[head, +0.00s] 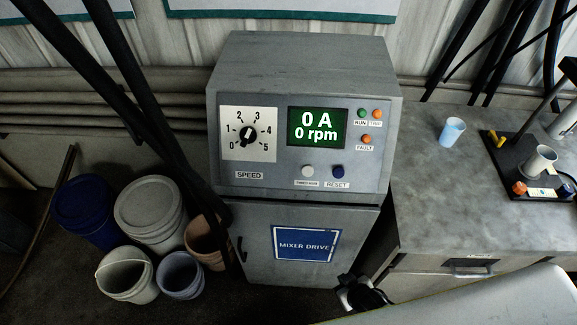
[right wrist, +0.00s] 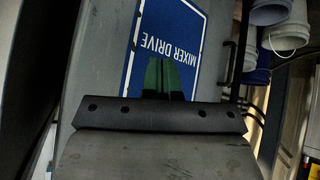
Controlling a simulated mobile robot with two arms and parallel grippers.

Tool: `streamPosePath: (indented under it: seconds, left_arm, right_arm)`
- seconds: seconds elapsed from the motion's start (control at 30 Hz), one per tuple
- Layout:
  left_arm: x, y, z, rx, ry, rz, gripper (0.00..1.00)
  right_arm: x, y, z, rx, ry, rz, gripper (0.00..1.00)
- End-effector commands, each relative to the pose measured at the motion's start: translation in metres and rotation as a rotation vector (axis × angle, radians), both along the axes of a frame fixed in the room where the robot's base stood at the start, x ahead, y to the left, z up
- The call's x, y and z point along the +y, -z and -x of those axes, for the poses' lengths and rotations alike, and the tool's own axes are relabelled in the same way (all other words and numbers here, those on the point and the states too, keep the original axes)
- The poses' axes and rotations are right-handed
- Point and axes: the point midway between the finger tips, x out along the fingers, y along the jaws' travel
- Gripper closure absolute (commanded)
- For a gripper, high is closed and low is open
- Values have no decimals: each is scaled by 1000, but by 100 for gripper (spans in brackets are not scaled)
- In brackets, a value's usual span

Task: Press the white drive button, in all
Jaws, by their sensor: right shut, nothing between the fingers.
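The white drive button (head: 307,171) is on the lower front panel of the grey mixer drive cabinet (head: 300,55), left of the blue reset button (head: 337,171). The display (head: 317,127) above reads 0 A and 0 rpm. My right gripper (head: 362,293) is low, at the cabinet's lower right, well below the buttons. In the right wrist view its green fingers (right wrist: 162,77) are shut and empty, in front of the blue MIXER DRIVE sign (right wrist: 172,35). The white button is not in the wrist view. My left gripper is not in view.
A speed knob (head: 249,135) points slightly right of straight up. Several buckets (head: 148,207) stand left of the cabinet under thick black cables. A grey bench (head: 425,195) at the right holds a blue cup (head: 452,131) and a small black stand (head: 515,170).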

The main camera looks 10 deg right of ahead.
Motion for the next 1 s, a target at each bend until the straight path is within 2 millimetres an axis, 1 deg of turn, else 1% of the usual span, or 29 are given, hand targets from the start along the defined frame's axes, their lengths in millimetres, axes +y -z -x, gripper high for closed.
streamPosePath:
  seconds: [0.03, 0.07, 0.1, 0.17, 0.2, 0.27, 0.3, 0.37, 0.4, 0.43, 0.47, 0.5, 0.57, 0.6, 0.7, 0.8, 0.9, 1.0]
  left_arm:
    - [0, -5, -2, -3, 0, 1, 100]
    - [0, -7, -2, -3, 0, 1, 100]
    - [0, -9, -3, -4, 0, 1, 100]
    - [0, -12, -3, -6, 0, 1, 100]
    - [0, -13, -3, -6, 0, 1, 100]
    - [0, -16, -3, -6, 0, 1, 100]
    - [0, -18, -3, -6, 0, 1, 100]
    - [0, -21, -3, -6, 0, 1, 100]
    - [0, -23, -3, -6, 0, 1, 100]
    - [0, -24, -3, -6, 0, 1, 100]
    - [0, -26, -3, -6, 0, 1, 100]
    - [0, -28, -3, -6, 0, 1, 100]
    - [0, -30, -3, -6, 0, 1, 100]
    - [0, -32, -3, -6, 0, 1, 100]
    - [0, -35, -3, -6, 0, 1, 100]
    - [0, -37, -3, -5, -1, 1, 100]
    - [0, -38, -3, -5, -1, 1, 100]
    - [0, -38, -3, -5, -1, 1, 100]
  right_arm:
    - [5, -24, -15, -51, -16, -9, 100]
    - [8, -35, -22, -79, -23, -17, 100]
    - [12, -52, -32, -117, -34, -25, 100]
    - [18, -77, -45, -173, -49, -39, 100]
    - [23, -95, -53, -210, -60, -51, 100]
    - [30, -121, -64, -265, -78, -67, 100]
    - [35, -139, -70, -301, -89, -79, 100]
    - [43, -167, -78, -356, -108, -97, 100]
    - [48, -186, -82, -391, -120, -110, 100]
    - [52, -200, -85, -418, -129, -122, 100]
    - [56, -214, -87, -444, -139, -131, 100]
    - [61, -233, -90, -479, -151, -145, 100]
    - [69, -260, -92, -528, -170, -166, 100]
    - [73, -277, -93, -558, -181, -181, 100]
    - [83, -313, -92, -621, -207, -212, 100]
    - [90, -339, -90, -667, -226, -236, 100]
    - [94, -356, -88, -696, -237, -253, 100]
    - [96, -363, -86, -710, -244, -260, 100]
